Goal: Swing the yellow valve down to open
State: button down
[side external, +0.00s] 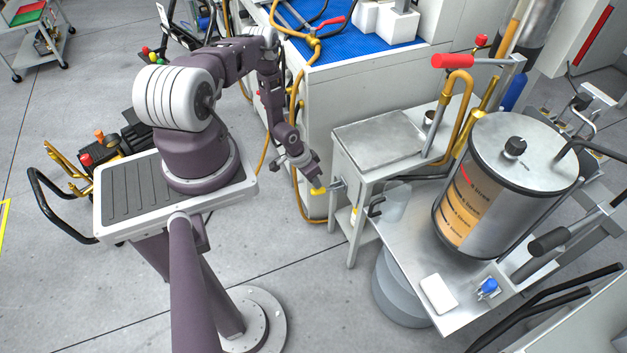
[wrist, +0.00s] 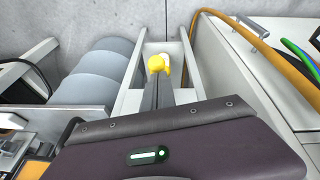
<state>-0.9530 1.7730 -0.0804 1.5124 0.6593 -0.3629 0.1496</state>
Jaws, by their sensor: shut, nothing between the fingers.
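The yellow valve (side external: 319,190) is at the left side of the small metal table, beside a grey pipe fitting (side external: 337,185). In the wrist view, the yellow valve (wrist: 157,63) shows as a small rounded yellow shape just past the grey fingers. My gripper (side external: 313,180) is right at the valve in the side view, reaching down from the upper left. In the wrist view, my gripper (wrist: 163,88) is shut and holds nothing; its fingers point at the valve. I cannot tell if they touch it. The dark wrist body hides the lower part of that view.
The metal table (side external: 375,140) stands just right of the valve. A steel drum (side external: 500,190) and a lower tray (side external: 405,265) are further right. An orange hose (side external: 296,185) hangs behind my gripper. The floor (side external: 310,290) in front is clear.

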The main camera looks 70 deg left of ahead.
jog(key=s+a+r, duration=0.1)
jog(key=s+r, duration=0.6)
jog(key=r, duration=0.2)
jog(key=shift+s, duration=0.25)
jog(key=shift+a, duration=0.1)
